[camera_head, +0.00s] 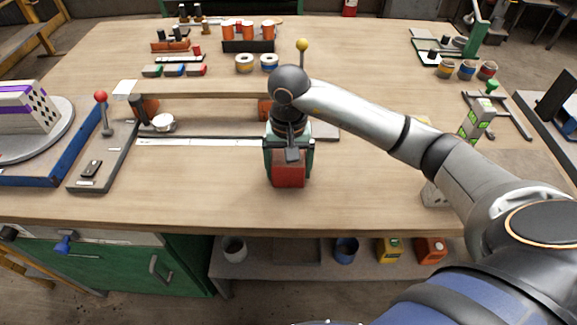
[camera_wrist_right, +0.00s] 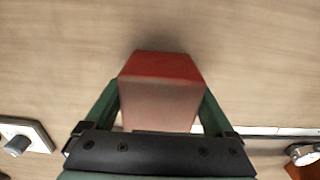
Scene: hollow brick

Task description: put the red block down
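The red block (camera_head: 289,174) is at the middle of the workbench, below my right gripper (camera_head: 289,165). In the right wrist view the red block (camera_wrist_right: 160,95) sits between the two green fingers of my right gripper (camera_wrist_right: 160,108), which touch its sides. The block looks upright. I cannot tell whether its underside touches the wooden top or hangs just above it. The gripper hides the block's rear part in the head view. My left gripper is in neither view.
The wood in front and to the left of the red block is clear.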

